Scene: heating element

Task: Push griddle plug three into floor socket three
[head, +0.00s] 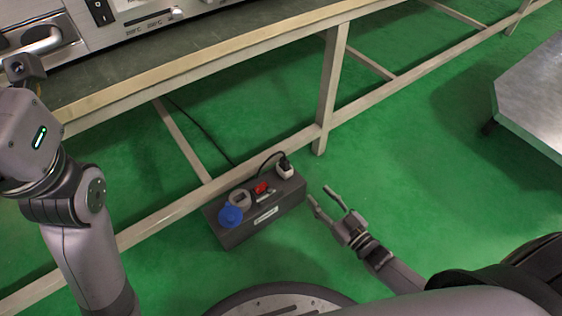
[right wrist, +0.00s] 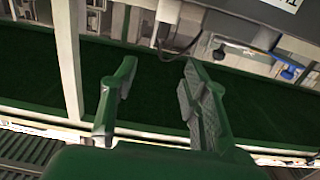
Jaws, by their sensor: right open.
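The griddle plug (head: 284,170), pale with a black cable, stands upright at the right end of the dark grey floor socket box (head: 232,238). I cannot tell how deep it sits. The box also carries a blue round cover (head: 230,215), a grey round socket (head: 240,198) and a red switch (head: 261,188). My right gripper (head: 320,194) is open and empty, right of the box and apart from the plug. In the right wrist view its fingers (right wrist: 155,70) are spread, with the box (right wrist: 262,14) beyond at upper right. My left gripper is out of view; only its arm shows.
A workbench with a pale metal frame (head: 327,90) stands behind the box, with a leg near its right end. A griddle control panel (head: 150,20) is on top. A metal table (head: 538,95) stands at right. Green floor is clear between them.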

